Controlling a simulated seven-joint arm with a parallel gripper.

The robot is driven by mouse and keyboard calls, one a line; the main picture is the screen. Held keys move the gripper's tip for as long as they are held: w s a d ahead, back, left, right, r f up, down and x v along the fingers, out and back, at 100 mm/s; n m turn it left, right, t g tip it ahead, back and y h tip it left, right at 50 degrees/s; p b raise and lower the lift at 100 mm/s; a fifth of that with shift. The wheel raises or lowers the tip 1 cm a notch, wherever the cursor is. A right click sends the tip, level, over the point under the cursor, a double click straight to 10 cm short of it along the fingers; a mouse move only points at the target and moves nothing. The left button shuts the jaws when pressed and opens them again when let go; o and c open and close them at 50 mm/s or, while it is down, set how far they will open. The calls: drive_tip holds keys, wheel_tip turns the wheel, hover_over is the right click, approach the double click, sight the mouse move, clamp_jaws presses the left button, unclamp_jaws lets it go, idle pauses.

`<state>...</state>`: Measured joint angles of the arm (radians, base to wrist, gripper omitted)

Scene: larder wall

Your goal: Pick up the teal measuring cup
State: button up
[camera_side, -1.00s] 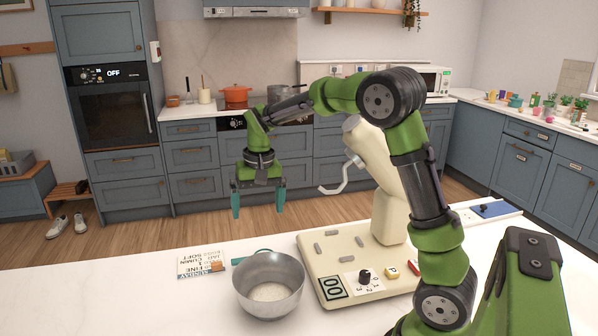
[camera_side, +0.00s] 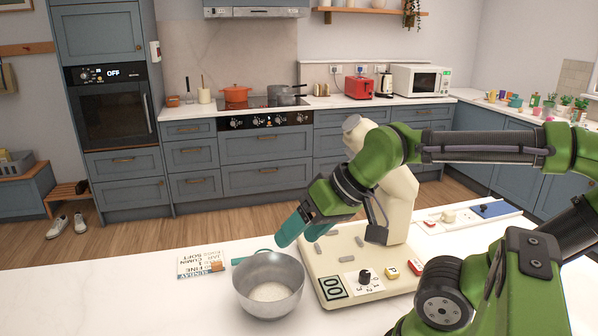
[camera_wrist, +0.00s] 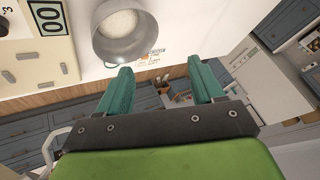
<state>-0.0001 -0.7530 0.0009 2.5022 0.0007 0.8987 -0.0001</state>
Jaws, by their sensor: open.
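A thin teal handle-like piece (camera_side: 252,256) shows just behind the metal bowl on the white counter in the side view; I cannot tell whether it is the measuring cup, as the bowl hides the rest. My gripper (camera_side: 290,230) has teal fingers and is above and behind the bowl in the side view, pointing down to the left. In the wrist view my gripper (camera_wrist: 160,75) has its fingers well apart with nothing between them.
The metal bowl (camera_side: 250,290) holds pale contents and also shows in the wrist view (camera_wrist: 102,42). A cream mixer (camera_side: 402,195) stands on its base right of it. The front left counter is bare.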

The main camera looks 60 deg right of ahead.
drive_tip(key=c, duration=0.4)
